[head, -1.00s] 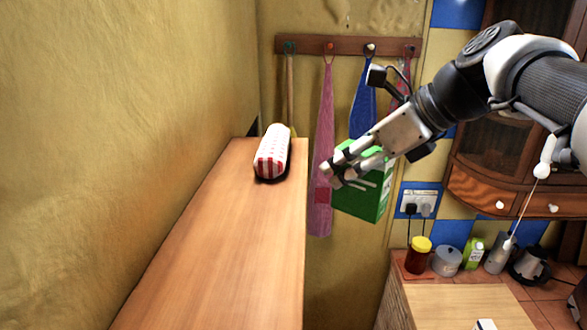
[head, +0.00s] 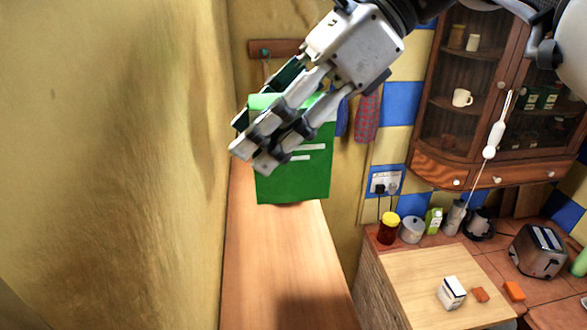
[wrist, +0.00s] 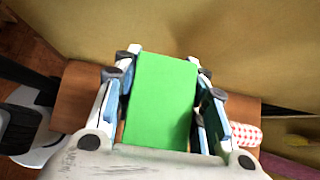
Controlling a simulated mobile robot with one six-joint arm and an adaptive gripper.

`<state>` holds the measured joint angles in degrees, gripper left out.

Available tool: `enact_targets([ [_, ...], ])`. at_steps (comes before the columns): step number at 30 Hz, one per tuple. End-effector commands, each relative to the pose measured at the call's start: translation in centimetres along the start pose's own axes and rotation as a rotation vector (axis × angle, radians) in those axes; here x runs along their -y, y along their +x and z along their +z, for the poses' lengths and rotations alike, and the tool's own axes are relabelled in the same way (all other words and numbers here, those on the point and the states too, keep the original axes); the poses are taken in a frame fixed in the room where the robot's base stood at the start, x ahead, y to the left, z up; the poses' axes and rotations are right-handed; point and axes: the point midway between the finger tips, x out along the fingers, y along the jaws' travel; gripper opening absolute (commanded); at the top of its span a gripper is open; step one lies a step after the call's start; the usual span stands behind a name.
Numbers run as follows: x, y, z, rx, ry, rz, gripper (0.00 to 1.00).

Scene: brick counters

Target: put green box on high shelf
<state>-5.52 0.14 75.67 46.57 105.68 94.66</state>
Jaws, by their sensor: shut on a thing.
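The green box (head: 300,178) is held in my gripper (head: 258,148), which is shut on it. In the head view the box appears over the far part of the high wooden shelf (head: 275,260); I cannot tell the gap beneath it. The wrist view shows the box (wrist: 160,100) between both fingers of my gripper (wrist: 165,65). The shelf (wrist: 75,100) shows behind and below the box there. The box hides the shelf's far end in the head view.
A red and white dotted item (wrist: 245,134) lies on the shelf in the wrist view, beside the gripper. The yellow wall (head: 120,150) borders the shelf on the left. A glass-front cabinet (head: 470,170) is at right. The near shelf is clear.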

Motion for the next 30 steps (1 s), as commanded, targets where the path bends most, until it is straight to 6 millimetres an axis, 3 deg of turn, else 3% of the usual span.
enact_targets([
  [3, -0.1, 2.6, -2.5, 0.002, 0.002, 0.002, 0.11],
  [10, -0.1, 6.2, -6.1, 0.000, 0.000, 0.000, 0.11],
  [24, 0.0, 9.8, -9.7, 0.001, 0.000, -0.001, 0.11],
  [30, 0.0, 9.9, -9.8, 0.001, -0.001, -0.001, 0.11],
])
